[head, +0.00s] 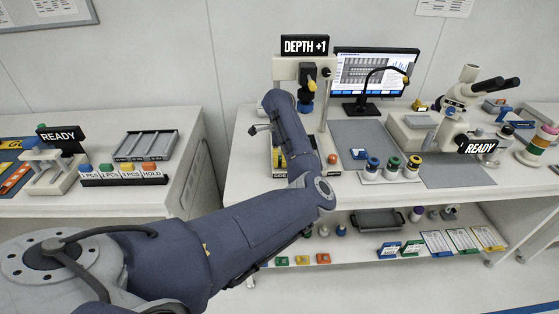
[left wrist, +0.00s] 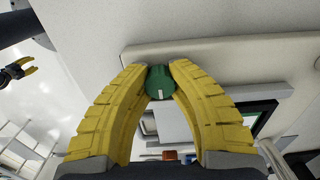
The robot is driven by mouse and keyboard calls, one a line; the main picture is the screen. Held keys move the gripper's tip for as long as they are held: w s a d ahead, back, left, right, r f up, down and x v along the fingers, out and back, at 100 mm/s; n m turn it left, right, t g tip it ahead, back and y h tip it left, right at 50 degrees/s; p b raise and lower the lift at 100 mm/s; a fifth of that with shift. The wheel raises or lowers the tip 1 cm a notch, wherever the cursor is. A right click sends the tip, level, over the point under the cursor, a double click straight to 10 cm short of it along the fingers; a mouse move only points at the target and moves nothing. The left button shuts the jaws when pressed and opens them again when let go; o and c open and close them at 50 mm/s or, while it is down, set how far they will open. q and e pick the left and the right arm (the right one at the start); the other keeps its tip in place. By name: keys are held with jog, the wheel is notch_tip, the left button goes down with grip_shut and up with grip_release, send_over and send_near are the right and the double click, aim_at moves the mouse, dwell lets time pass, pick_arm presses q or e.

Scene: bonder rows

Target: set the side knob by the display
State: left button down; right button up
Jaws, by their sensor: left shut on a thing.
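The black display sign (head: 305,46) above the bonder reads "DEPTH +1". In the left wrist view, the yellow fingers of my left gripper (left wrist: 158,68) are closed on both sides of a green knob (left wrist: 159,84). A short white mark shows on the knob's face, at its lower edge in that picture. The knob sits by a pale panel (left wrist: 230,35). In the head view my left arm covers the knob, and the gripper is mostly hidden at the bonder's left side. A small gripper with yellow tips, probably my right one (left wrist: 20,70), shows in the left wrist view; its opening is unclear.
A monitor (head: 375,72) stands behind the bonder, with a curved black lamp before it. Coloured jars (head: 392,166) and a microscope (head: 465,85) are to the right. A lower shelf (head: 345,254) holds bins and cards. Another bench (head: 125,210) is at left, with a gap between.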

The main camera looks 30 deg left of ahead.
aim_at(280, 158)
dwell(0.3)
pick_arm(q)
jog(key=c, duration=1.3)
grip_release()
jog(key=shift+c, duration=0.2)
jog(key=shift+r, duration=0.15)
notch_tip(280, 158, up, 12)
